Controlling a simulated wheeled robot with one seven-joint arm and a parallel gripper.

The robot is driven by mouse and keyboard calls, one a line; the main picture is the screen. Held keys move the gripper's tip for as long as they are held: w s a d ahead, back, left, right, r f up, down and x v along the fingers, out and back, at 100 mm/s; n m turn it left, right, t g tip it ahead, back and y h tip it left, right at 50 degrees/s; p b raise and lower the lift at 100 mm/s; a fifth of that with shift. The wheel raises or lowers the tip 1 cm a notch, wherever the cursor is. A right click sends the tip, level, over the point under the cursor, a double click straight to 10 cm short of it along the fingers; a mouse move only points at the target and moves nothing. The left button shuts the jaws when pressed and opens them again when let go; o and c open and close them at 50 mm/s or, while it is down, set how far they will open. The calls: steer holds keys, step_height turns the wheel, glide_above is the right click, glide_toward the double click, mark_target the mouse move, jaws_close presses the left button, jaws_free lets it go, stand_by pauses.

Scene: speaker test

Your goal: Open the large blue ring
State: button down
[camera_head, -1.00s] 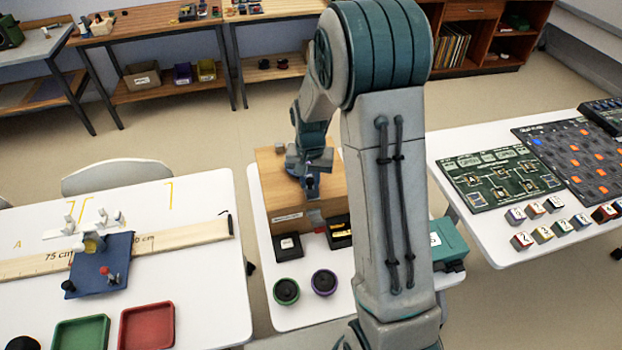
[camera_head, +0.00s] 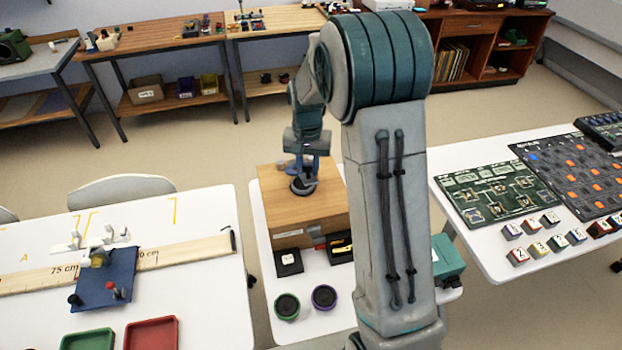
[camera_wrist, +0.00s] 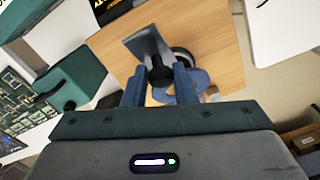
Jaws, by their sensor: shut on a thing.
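A wooden box (camera_head: 330,207) stands on the white table in the middle of the head view. My gripper (camera_head: 304,178) is over its top. In the wrist view, my gripper (camera_wrist: 160,88) has its two blue fingers either side of a black round knob (camera_wrist: 160,72) and appears shut on it. A lighter blue curved piece (camera_wrist: 201,79), perhaps part of the blue ring, shows beside the right finger; the fingers hide much of it. A grey flat plate (camera_wrist: 147,44) and a dark round part (camera_wrist: 183,55) lie just beyond the knob.
Green-rimmed (camera_head: 286,306) and purple-rimmed (camera_head: 324,297) round pots and a small black-topped block (camera_head: 288,262) stand before the box. A teal case (camera_head: 447,258) is at its right. Side tables hold a ruler board (camera_head: 190,252) and a circuit board (camera_head: 497,192).

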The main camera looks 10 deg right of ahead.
steer(key=w+r+p, duration=0.4)
steer(key=w+r, duration=0.3)
steer(key=w, duration=0.5)
steer(key=shift+w+a+p, duration=0.15)
steer(key=shift+w+p, duration=0.1)
steer(key=shift+p, duration=0.1)
steer(key=c, duration=1.9)
jaws_free()
steer(key=shift+w+f, duration=0.1)
steer(key=shift+f, duration=0.05)
steer(key=o, duration=0.5)
steer(key=shift+a, duration=0.4)
steer(key=shift+c, duration=0.2)
steer(key=shift+o, duration=0.8)
step_height(320, 180, up, 14)
steer(key=d+b, duration=0.1)
steer(key=b, duration=0.1)
